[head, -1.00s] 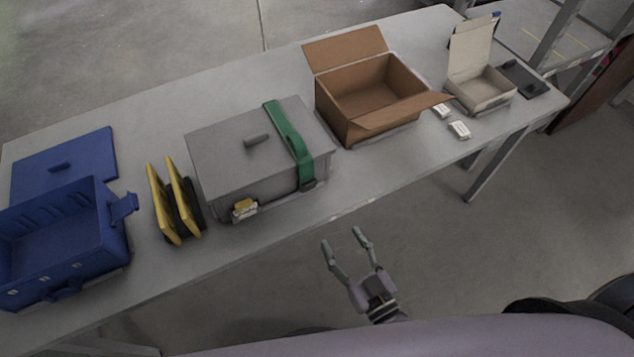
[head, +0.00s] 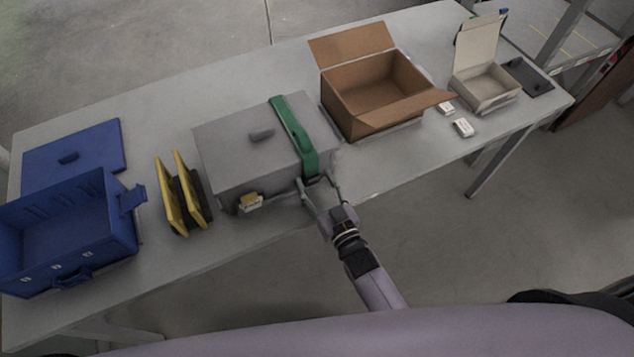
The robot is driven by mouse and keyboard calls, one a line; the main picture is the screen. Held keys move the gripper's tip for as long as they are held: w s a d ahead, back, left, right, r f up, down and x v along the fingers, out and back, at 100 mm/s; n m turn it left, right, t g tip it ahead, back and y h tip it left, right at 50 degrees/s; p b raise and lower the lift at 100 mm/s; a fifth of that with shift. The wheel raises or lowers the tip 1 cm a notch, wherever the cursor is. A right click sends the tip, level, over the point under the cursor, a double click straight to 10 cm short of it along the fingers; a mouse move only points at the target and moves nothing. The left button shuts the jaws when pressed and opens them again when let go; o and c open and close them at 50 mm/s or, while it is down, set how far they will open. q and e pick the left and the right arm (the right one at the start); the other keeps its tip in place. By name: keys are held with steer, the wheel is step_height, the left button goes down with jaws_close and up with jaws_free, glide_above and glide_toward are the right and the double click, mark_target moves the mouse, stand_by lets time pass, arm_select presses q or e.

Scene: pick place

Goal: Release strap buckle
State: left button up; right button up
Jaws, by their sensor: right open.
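A grey lidded box (head: 235,145) stands on the table with a green strap (head: 294,135) running over the right part of its lid and down its front. The strap's buckle is at the lower front end of the strap, largely hidden by my right gripper. My right gripper (head: 319,183) is open at the front right of the box, its two fingers either side of the strap's lower end. I cannot tell whether the fingers touch the buckle. My left gripper is not in view.
Left of the box stand yellow-and-black panels (head: 180,192), a blue crate (head: 120,240) and a flat blue lid (head: 98,146). To the right are an open cardboard box (head: 350,121), small white items (head: 463,128) and an open white box (head: 487,98). The table's front edge is clear.

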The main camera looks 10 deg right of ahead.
steer(key=c, duration=1.1)
steer(key=shift+f+b, duration=0.25)
steer(key=shift+b, duration=0.2)
steer(key=t+b, duration=0.1)
steer(key=b, duration=0.3)
steer(key=s+f+t+y+b, duration=0.1)
steer(key=t+b, duration=0.1)
steer(key=b, duration=0.2)
steer(key=shift+d+f+b, duration=0.15)
steer(key=shift+b, duration=0.2)
steer(key=shift+r+t+b, duration=0.2)
steer(key=shift+t+b, duration=0.3)
steer(key=shift+b, duration=0.05)
steer(key=o, duration=1.1)
